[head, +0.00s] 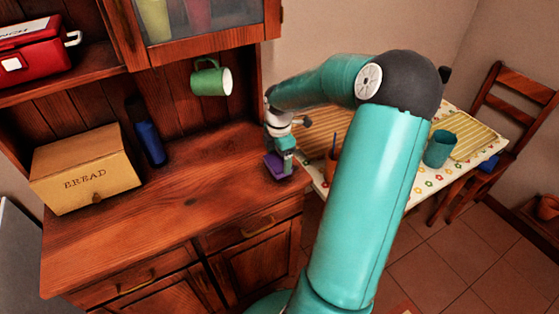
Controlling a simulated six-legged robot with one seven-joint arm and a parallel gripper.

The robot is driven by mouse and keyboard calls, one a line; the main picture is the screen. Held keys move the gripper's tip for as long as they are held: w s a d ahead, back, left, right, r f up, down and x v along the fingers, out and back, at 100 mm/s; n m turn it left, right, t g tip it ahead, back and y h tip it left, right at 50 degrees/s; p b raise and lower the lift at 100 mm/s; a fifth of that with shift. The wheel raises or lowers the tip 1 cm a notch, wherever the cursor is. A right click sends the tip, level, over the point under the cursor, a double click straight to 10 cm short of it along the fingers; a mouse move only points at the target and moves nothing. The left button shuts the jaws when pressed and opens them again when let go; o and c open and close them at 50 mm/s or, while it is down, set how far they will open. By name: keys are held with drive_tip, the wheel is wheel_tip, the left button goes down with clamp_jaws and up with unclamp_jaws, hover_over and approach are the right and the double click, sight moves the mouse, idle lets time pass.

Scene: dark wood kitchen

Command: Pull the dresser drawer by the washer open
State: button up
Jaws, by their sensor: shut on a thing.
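The wooden dresser (165,210) fills the left of the head view. Its left drawer (165,265) has a brass handle (136,283) and looks shut. Its right drawer (285,213), with a handle (258,227), also looks shut. A pale grey panel (18,255) at the left edge may be the washer; only a part shows. My gripper (279,164) is above the right end of the dresser top, away from both handles. It is shut on a small purple thing (271,166), whose kind I cannot tell. Its fingertips are small and partly hidden.
A bread box (85,170), a blue bottle (150,143) and a hanging green mug (211,79) are at the dresser's back. A red box (35,55) is on the shelf. A table (325,125) and chair (515,95) stand right. The dresser top's middle is clear.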

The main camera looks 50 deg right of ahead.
drive_tip(key=shift+s+f, duration=0.15)
drive_tip(key=shift+f, duration=0.75)
drive_tip(key=o, duration=0.9)
